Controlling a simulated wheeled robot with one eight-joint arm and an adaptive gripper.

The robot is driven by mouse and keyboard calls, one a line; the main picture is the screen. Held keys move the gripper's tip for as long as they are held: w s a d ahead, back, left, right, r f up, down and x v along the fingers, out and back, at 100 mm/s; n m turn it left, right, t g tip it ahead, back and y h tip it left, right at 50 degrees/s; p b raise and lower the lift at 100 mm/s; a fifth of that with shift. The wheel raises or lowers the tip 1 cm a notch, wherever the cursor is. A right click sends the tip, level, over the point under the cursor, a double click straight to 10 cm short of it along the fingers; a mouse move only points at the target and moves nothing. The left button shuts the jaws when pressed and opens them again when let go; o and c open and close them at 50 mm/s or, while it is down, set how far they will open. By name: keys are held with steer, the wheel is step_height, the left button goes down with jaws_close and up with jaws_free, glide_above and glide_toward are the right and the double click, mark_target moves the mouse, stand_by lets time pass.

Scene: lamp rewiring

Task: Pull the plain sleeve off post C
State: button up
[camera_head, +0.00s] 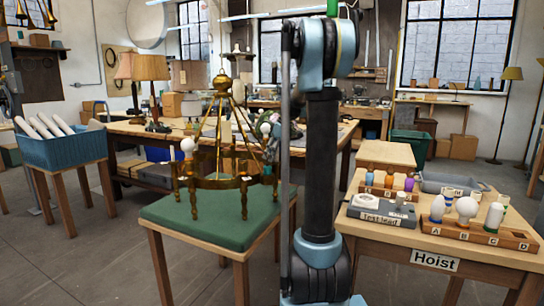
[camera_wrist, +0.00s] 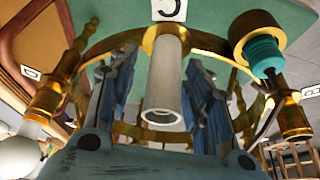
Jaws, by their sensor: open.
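The brass chandelier (camera_head: 222,178) stands on a green-topped table (camera_head: 160,212) in the head view. In the wrist view, a plain white hollow sleeve (camera_wrist: 166,80) is in a brass ring on one post, below a white card (camera_wrist: 170,9) whose dark character I cannot read surely. My gripper (camera_wrist: 160,95) is open, with one finger on each side of the sleeve and visible gaps between. A teal part (camera_wrist: 262,56) is on the brass post to the right. A white bulb (camera_wrist: 18,157) is at lower left. In the head view my gripper is not clearly visible.
Right, a bench labelled Hoist holds a wooden rack (camera_head: 462,238) marked A to D with bulbs and a white sleeve, a test device (camera_head: 382,213) and a grey tray (camera_head: 455,187). A blue bin (camera_head: 62,150) of white tubes stands left. Floor between is clear.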

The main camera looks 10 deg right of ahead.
jaws_close()
steer(key=shift+r, duration=0.2)
step_height(320, 180, up, 10)
steer(key=shift+f, duration=0.15)
stand_by(1.2)
